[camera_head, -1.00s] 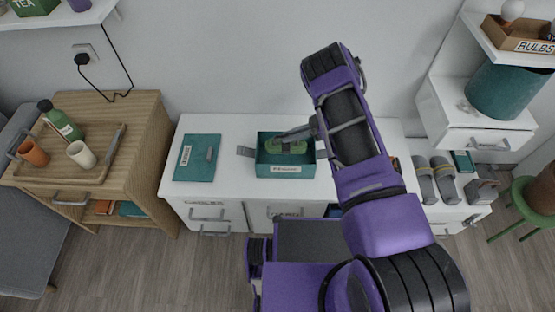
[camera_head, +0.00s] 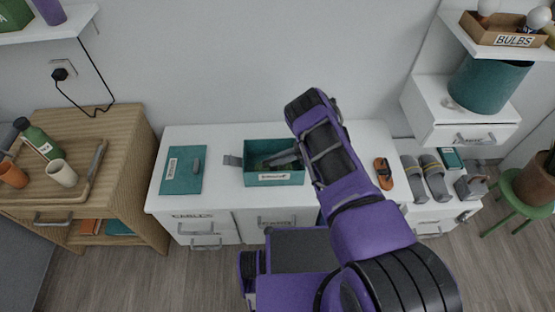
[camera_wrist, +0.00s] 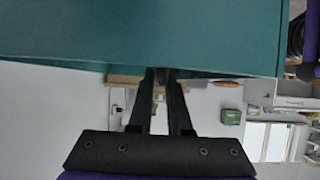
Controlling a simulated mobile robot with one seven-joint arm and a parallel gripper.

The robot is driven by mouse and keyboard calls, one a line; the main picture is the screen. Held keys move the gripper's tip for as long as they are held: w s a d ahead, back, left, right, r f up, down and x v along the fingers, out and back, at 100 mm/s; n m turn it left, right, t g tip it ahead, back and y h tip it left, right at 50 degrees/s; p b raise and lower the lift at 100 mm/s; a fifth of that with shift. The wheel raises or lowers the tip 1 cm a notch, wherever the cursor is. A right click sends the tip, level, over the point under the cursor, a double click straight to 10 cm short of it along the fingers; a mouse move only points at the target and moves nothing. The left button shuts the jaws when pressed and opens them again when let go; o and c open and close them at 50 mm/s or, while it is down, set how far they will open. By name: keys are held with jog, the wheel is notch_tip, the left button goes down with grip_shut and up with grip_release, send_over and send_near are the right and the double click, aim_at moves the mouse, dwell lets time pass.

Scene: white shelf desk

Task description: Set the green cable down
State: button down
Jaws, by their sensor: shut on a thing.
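An open teal box (camera_head: 273,180) with a white label stands on the white desk (camera_head: 222,152). My gripper (camera_head: 270,162) reaches into it from the right, its fingers low inside the walls. The gripper is shut on the green cable (camera_head: 259,163), of which only a dark green bit shows inside the box. In the wrist view my gripper's fingers (camera_wrist: 163,78) run up behind the teal box wall (camera_wrist: 140,35), which hides their tips and the cable.
A teal lid (camera_head: 182,172) lies flat on the desk left of the box. An orange sandal (camera_head: 383,173) and a pair of grey slippers (camera_head: 424,178) lie to the right. A wooden cabinet with a tray (camera_head: 95,170) stands at the left.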

jog(key=shift+f+b, duration=0.55)
jog(key=shift+f, duration=0.05)
jog(key=c, duration=0.9)
grip_release()
jog(key=shift+s, duration=0.1)
jog(key=shift+o, duration=0.2)
jog(key=shift+a+r+p, duration=0.1)
jog(key=shift+r+p, duration=0.4)
jog(key=shift+p, duration=0.1)
jog(key=v, duration=1.2)
jog(key=shift+p, duration=0.45)
jog(key=shift+r, duration=0.1)
jog(key=shift+w, duration=0.2)
